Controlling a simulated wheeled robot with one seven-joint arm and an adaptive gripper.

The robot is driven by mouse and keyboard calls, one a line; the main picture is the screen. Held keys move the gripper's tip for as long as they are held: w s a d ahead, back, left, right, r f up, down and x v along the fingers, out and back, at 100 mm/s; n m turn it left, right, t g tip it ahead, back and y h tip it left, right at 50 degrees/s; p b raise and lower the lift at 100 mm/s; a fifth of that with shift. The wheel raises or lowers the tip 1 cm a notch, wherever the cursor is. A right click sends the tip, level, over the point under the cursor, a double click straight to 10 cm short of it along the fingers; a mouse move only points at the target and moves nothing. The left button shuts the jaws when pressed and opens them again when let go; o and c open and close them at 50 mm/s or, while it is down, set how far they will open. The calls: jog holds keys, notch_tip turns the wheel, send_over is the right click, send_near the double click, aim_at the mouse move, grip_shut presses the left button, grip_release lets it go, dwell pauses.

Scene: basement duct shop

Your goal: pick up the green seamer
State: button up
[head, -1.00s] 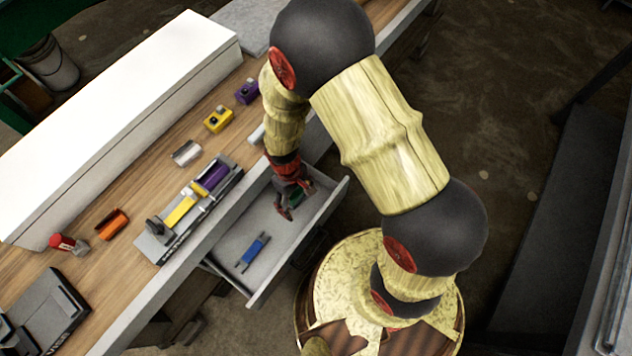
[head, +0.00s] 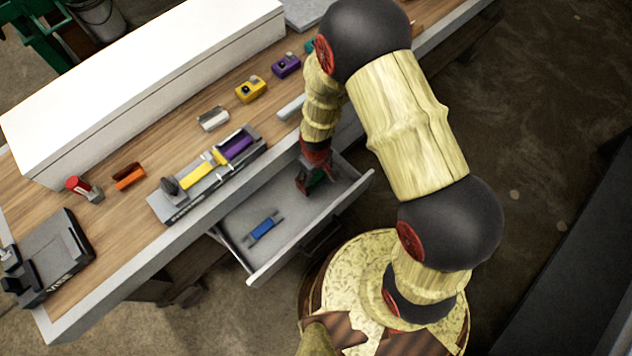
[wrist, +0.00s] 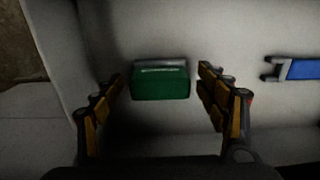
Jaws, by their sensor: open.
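The green seamer (wrist: 161,84) lies in the open grey drawer (head: 240,262). In the wrist view it sits between my gripper's two spread fingers (wrist: 160,98), with a gap on each side, and a grey metal edge shows along its far side. In the head view my gripper (head: 312,184) reaches down into the drawer, and only a small dark green part of the seamer (head: 318,178) shows beside the fingers. My gripper is open and holds nothing.
A blue tool (head: 263,229) lies in the same drawer, to the right in the wrist view (wrist: 305,69). The drawer's front wall (head: 312,232) stands close by. The wooden bench (head: 75,235) above carries several coloured tools, a grey vise (head: 45,258) and a long white box (head: 150,85).

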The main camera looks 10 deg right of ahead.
jog(key=shift+f, duration=0.2)
jog(key=shift+c, duration=1.2)
jog(key=c, duration=1.1)
